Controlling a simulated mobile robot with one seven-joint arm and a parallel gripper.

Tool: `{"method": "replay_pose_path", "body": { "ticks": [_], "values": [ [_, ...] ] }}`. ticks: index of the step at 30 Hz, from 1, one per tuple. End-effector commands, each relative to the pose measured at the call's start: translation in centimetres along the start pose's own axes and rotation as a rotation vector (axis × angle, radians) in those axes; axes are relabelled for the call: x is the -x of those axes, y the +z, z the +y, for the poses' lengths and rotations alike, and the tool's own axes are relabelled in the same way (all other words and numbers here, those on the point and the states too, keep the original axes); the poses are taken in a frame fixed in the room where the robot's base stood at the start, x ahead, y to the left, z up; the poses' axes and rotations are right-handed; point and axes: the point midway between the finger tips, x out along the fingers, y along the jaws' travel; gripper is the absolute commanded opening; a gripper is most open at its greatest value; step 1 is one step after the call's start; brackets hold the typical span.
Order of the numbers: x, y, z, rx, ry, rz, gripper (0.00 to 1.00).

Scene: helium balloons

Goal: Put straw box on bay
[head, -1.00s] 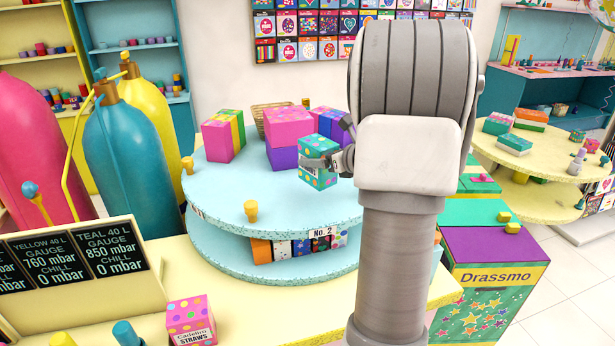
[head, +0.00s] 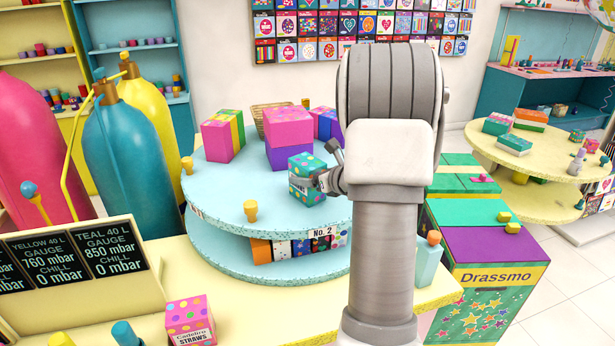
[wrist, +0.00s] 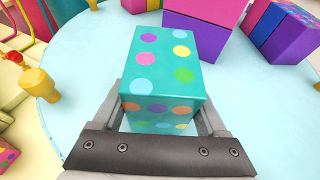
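A teal box with coloured dots (head: 302,170) is between the fingers of my gripper (head: 322,182), near the front edge of the round blue table's top. In the wrist view the same box (wrist: 165,65) has a gripper finger on each side, and my gripper (wrist: 160,118) is shut on it. I cannot tell whether its base touches the tabletop. A pink dotted box labelled "STRAWS" (head: 190,318) stands on the yellow counter at the front left. The round table (head: 225,190) carries a "No. 2" tag (head: 322,231) on its front edge.
Pink and purple boxes (head: 288,135) stand behind the held box, with a striped box (head: 222,135) to the left. A yellow peg (head: 250,210) stands left of my gripper. Several boxes (head: 290,247) fill the lower tier. The tabletop's left part is clear.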

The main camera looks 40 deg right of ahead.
Motion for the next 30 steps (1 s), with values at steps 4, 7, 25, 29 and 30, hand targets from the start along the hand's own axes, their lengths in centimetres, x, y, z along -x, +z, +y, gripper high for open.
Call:
{"method": "replay_pose_path", "body": {
  "ticks": [4,7,25,29,30],
  "values": [
    [0.0,0.0,0.0,0.0,0.0,0.001,1.0],
    [0.0,0.0,0.0,0.0,0.0,0.001,1.0],
    [7.1,0.3,-0.1,0.001,-0.004,-0.002,1.0],
    [9.6,0.3,0.0,0.001,-0.003,-0.001,1.0],
    [10.2,0.3,-0.1,0.001,-0.002,-0.001,1.0]
  ]
}}
